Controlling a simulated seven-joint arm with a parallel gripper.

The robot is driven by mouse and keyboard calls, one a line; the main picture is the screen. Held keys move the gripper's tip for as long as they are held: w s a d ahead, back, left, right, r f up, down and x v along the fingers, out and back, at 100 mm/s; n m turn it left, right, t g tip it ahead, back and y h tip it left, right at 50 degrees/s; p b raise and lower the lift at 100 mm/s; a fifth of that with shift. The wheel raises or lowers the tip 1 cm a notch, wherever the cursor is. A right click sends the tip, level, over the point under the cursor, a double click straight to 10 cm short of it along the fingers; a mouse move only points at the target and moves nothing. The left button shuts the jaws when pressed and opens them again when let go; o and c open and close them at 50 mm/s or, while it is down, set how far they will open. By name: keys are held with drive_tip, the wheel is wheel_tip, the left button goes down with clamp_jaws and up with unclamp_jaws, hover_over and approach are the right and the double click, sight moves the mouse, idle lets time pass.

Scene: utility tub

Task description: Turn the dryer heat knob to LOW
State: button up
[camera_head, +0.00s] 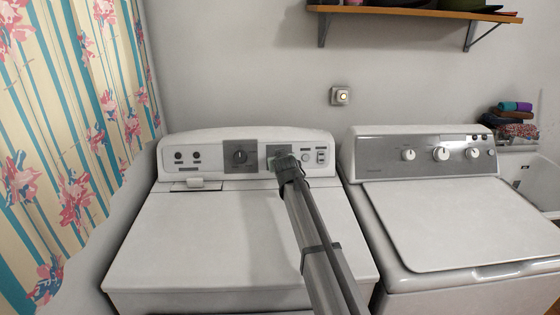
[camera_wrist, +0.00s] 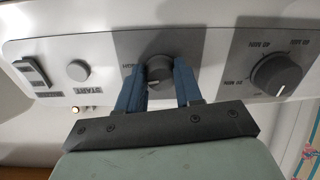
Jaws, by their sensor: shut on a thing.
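The dryer is the white machine (camera_head: 230,240) at the left in the head view, with its control panel along the back. My gripper (camera_head: 283,160) reaches that panel right of its middle. In the wrist view, my gripper's two blue fingers (camera_wrist: 160,80) stand on either side of a small grey knob (camera_wrist: 158,66) on a grey panel patch and are shut on it. This looks like the heat knob. A label beside it is partly covered by the left finger, and I cannot tell the knob's setting. My gripper hides the knob in the head view.
A larger timer knob (camera_wrist: 275,75) with minute marks is right of the fingers in the wrist view. A round START button (camera_wrist: 78,70) and a switch (camera_wrist: 32,72) are to the left. A washer (camera_head: 440,210) stands right of the dryer; a curtain (camera_head: 75,130) hangs left.

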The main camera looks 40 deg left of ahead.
drive_tip(key=n, duration=0.5)
drive_tip(key=shift+r+n, duration=0.1)
drive_tip(key=shift+n, duration=0.2)
idle(0.5)
drive_tip(key=o, duration=1)
drive_tip(key=v, duration=1.4)
drive_tip(key=shift+a, duration=0.15)
